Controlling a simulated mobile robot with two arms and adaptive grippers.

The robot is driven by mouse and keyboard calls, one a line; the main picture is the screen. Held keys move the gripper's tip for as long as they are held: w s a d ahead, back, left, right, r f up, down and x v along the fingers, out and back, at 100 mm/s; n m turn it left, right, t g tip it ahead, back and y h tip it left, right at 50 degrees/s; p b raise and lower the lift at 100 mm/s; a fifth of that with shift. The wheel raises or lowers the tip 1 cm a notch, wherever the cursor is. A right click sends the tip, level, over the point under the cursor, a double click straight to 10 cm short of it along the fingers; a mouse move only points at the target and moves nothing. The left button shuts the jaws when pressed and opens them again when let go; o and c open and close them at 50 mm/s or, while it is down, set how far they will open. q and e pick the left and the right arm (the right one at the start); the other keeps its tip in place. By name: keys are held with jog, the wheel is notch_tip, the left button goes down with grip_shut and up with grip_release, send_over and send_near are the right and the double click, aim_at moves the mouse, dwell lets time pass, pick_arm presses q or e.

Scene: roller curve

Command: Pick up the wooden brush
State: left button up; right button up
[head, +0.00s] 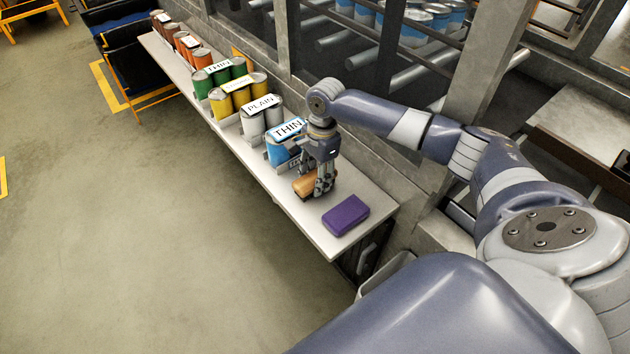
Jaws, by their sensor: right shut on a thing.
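The wooden brush (304,185) is a small tan-orange block on the white shelf, near the shelf's near end. My right gripper (316,186) reaches down over it from above, with its fingers shut around it. The fingers hide part of the brush. I cannot tell whether the brush touches the shelf or is slightly raised. My left gripper is not in the picture.
A purple block (345,215) lies on the white shelf (325,240) just nearer than the gripper. A blue can (277,151) with a "THIN" label stands close behind it. Several grey, yellow, green and orange cans line the shelf further back. Metal-framed panels run along the right.

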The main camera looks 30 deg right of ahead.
aim_at(314, 177)
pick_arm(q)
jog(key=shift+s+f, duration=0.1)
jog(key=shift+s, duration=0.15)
pick_arm(e)
jog(key=shift+w+r+b, duration=0.1)
jog(key=shift+r+b, duration=0.2)
jog(key=shift+r, duration=0.3)
notch_tip(314, 177, up, 2)
jog(key=shift+r+b, duration=0.1)
jog(key=shift+b, duration=0.3)
jog(key=s+a, duration=0.2)
jog(key=s, duration=0.2)
jog(key=s+a+r+b, duration=0.1)
jog(key=s, duration=0.4)
jog(key=s+a+b, duration=0.1)
jog(key=s+a, duration=0.1)
jog(key=s, duration=0.3)
jog(key=shift+s+a+r, duration=0.15)
jog(key=shift+a+r, duration=0.05)
jog(key=shift+a, duration=0.15)
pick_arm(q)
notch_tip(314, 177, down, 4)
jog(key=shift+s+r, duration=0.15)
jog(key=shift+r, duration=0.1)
pick_arm(e)
jog(key=shift+s+a, duration=0.15)
jog(key=shift+s, duration=0.2)
jog(key=shift+o, duration=1.1)
jog(key=shift+r, duration=0.1)
jog(key=shift+c, duration=0.4)
